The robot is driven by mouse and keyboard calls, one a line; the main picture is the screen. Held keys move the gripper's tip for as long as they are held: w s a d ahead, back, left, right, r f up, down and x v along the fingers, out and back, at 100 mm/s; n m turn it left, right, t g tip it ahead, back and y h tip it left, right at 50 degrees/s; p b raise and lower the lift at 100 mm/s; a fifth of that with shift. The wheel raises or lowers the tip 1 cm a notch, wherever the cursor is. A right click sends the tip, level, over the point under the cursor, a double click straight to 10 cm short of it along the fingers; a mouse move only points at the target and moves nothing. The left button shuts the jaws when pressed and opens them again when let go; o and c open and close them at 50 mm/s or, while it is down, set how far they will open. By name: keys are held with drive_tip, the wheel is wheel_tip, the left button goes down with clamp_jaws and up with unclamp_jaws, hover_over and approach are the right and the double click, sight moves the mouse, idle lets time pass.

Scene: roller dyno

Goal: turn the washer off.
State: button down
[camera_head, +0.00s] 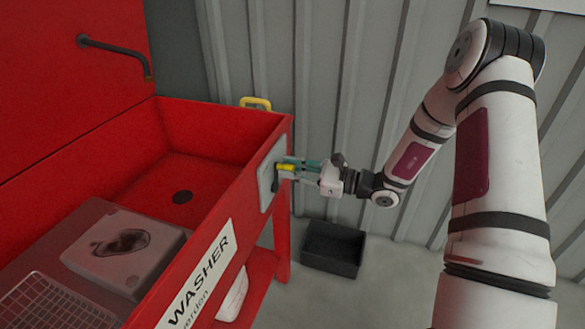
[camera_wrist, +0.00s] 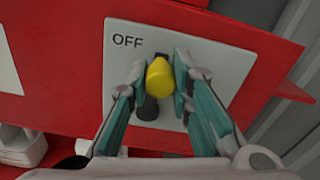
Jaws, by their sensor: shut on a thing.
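The red washer (camera_head: 262,146) is an open basin at the left of the head view, with a "WASHER" label on its front. A pale switch plate (camera_head: 268,172) is on its front near the right end; in the wrist view the plate (camera_wrist: 220,62) reads "OFF" at its upper left. A yellow-tipped switch lever (camera_wrist: 160,76) with a dark base stands out from the plate. My gripper (camera_head: 288,168) is at the plate, its teal fingers on both sides of the yellow tip. In the wrist view my gripper (camera_wrist: 162,82) is shut on the lever. Any other plate lettering is hidden.
A dark bin (camera_head: 334,248) stands on the floor below my arm. A grey block (camera_head: 122,246) and a wire rack (camera_head: 50,304) are in the washer. A yellow handle (camera_head: 256,103) is at its back rim. A corrugated wall (camera_head: 330,75) stands behind.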

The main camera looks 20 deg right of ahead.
drive_tip(key=c, duration=1.4)
unclamp_jaws()
drive_tip(key=v, duration=1.2)
